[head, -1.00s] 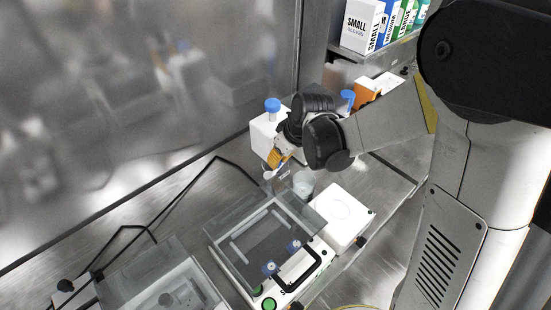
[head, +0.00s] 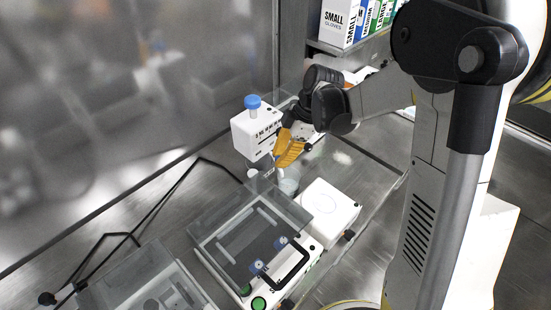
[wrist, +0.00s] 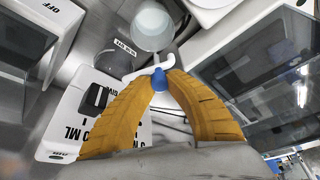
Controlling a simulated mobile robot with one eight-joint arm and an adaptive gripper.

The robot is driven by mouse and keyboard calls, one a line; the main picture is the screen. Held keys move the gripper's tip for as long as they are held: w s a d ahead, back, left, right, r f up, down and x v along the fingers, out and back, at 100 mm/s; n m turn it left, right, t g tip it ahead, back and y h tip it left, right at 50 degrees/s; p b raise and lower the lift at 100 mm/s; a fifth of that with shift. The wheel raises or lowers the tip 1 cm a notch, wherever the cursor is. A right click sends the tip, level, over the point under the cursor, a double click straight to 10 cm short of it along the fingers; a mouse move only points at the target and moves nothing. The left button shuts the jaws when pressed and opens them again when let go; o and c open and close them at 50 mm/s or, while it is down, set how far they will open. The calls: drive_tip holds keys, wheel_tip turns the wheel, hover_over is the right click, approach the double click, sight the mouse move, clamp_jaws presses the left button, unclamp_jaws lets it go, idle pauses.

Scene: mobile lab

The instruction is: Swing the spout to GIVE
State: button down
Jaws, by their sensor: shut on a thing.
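The dispenser is a white box with a blue cap (head: 253,102) and black print on its front (head: 258,135). In the wrist view its white face shows a black knob (wrist: 97,98), printed ML text and a GIVE mark beside the knob. The white spout (wrist: 165,63) is a thin bent tube with a blue grip piece (wrist: 159,80). My gripper (wrist: 163,84) is shut on that blue piece with its orange fingers. In the head view my gripper (head: 284,160) is at the dispenser's front right, and the fingers hide most of the spout.
A clear beaker (head: 289,186) stands close below the gripper; its mouth shows in the wrist view (wrist: 152,24). A small cup (head: 256,180) stands left of it. A white square device (head: 330,208) and a clear-lidded unit (head: 250,235) are in front. Glove boxes (head: 350,22) sit behind.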

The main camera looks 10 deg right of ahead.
drive_tip(key=shift+w+d+n+g, duration=0.1)
drive_tip(key=shift+d+n+g, duration=0.35)
drive_tip(key=shift+n, duration=0.55)
drive_tip(key=c, duration=1.3)
unclamp_jaws()
drive_tip(key=shift+o, duration=0.2)
drive_tip(key=v, duration=1.2)
